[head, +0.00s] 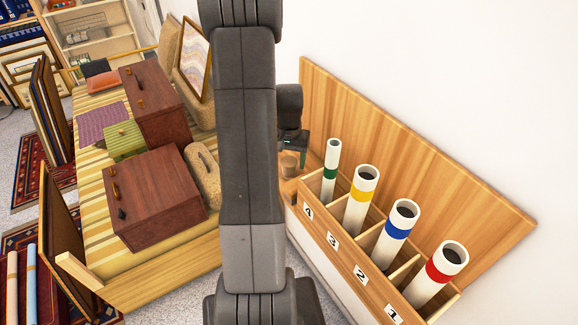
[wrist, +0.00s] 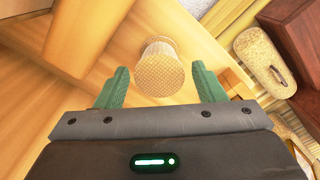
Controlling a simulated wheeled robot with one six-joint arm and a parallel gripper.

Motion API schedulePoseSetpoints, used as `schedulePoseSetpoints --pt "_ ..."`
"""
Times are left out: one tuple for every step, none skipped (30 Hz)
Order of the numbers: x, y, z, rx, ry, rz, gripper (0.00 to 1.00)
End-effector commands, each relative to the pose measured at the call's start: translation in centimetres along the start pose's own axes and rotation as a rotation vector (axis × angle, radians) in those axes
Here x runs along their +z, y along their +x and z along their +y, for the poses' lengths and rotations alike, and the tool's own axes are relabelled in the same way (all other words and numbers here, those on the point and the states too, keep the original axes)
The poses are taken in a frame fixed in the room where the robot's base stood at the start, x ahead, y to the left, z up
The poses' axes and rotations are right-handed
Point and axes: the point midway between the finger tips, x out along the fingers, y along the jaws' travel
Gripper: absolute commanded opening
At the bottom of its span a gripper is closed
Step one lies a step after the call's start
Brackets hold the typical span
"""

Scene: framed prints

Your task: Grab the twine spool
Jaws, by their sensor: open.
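The twine spool (wrist: 160,72) is a tan, woven-looking cylinder standing on a light wood surface. It shows in the middle of the wrist view, between the two green fingers. My gripper (wrist: 161,82) is open, with one finger on each side of the spool and a visible gap at both sides. In the head view, the spool (head: 289,164) is a small tan cylinder just below my gripper (head: 301,148), close to the wooden rack. Part of the gripper is hidden behind my arm there.
A wooden rack (head: 338,243) with numbered slots holds several white tubes with coloured bands, right of the spool. Left of my arm, brown chests (head: 160,193) and a speckled tan case (head: 204,175) sit on a striped cloth. A wooden panel (head: 400,150) stands behind the rack.

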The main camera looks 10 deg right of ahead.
Motion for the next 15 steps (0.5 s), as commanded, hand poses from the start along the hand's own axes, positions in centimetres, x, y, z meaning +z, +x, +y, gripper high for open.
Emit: schedulePoseSetpoints --pt "0.05 0.53 0.03 0.001 0.0 -0.002 0.63" --pt "0.05 0.79 0.03 0.0 0.0 -0.002 0.63" --pt "0.06 1.06 0.04 0.001 0.0 -0.002 0.63" --pt "0.05 1.2 0.04 0.0 0.0 -0.002 0.63" --pt "0.04 1.29 0.03 0.0 0.0 -0.001 0.63" --pt "0.02 1.36 0.03 0.0 0.0 0.0 0.63" --pt "0.01 1.39 0.03 0.0 0.0 0.001 0.63" --pt "0.01 1.39 0.03 0.0 0.0 0.001 0.63" --pt "0.01 1.38 0.03 0.0 0.0 0.001 0.63" --pt "0.01 1.38 0.03 0.0 0.0 0.001 0.63" --pt "0.01 1.38 0.03 0.0 0.0 0.001 0.63" --pt "0.01 1.38 0.03 0.0 0.0 0.001 0.61" --pt "0.01 1.37 0.03 0.0 0.0 0.001 0.55" --pt "0.0 1.37 0.03 0.0 0.0 0.001 0.49" --pt "0.0 1.37 0.03 0.0 0.0 0.001 0.41"
